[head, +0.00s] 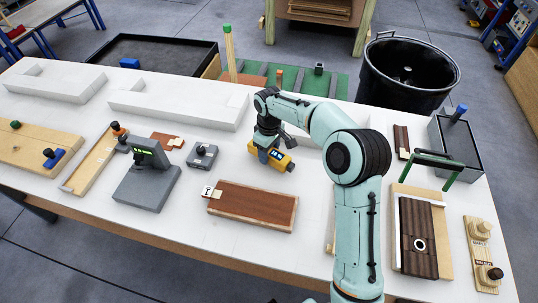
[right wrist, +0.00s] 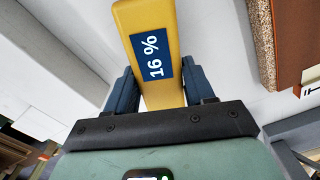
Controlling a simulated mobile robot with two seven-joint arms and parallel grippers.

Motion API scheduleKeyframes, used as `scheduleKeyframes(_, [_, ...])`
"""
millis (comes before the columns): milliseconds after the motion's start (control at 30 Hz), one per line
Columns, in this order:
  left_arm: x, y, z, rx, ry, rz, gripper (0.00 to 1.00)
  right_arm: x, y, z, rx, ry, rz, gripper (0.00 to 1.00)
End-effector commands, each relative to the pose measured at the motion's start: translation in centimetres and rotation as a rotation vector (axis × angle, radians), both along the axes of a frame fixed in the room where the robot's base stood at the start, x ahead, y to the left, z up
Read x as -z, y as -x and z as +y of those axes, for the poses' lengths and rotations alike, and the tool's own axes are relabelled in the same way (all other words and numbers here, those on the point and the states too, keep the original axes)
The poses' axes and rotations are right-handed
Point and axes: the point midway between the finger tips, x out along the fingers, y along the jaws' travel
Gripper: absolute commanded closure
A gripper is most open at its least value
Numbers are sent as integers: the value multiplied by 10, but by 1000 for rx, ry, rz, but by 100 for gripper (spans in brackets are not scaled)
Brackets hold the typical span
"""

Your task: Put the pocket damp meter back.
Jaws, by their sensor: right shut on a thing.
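The pocket damp meter (head: 286,163) is yellow with a dark blue display. In the right wrist view the meter (right wrist: 148,30) reads "16 %". My right gripper (head: 268,155) is shut on it, and in the right wrist view the blue fingers (right wrist: 161,88) sit on either side of its body. In the head view the meter is over the middle of the white table (head: 225,240), behind a brown veneered panel (head: 253,205). I cannot tell whether it touches the table. My left gripper is not in view.
A grey device with a green display (head: 148,155) and a small grey box (head: 202,156) stand to the left. White blocks (head: 180,105) lie behind. To the right are a dark slatted panel (head: 420,240), a grey bin (head: 458,148) and a black barrel (head: 408,75).

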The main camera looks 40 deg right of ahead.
Motion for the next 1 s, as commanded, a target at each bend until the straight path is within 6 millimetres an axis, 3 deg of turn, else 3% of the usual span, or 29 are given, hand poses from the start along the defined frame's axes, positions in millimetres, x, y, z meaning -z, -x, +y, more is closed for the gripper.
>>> scheduleKeyframes(133, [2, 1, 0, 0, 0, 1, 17, 17, 0, 0, -1, 0, 0, 82])
scheduleKeyframes(567, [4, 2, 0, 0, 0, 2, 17, 22, 0, 0, -1, 1, -1, 82])
scheduleKeyframes(600, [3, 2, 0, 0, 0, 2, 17, 22, 0, 0, -1, 1, -1, 34])
scheduleKeyframes(633, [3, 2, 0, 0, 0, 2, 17, 22, 0, 0, -1, 1, -1, 24])
scheduleKeyframes(1000, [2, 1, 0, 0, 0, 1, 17, 17, 0, 0, -1, 0, -2, 21])
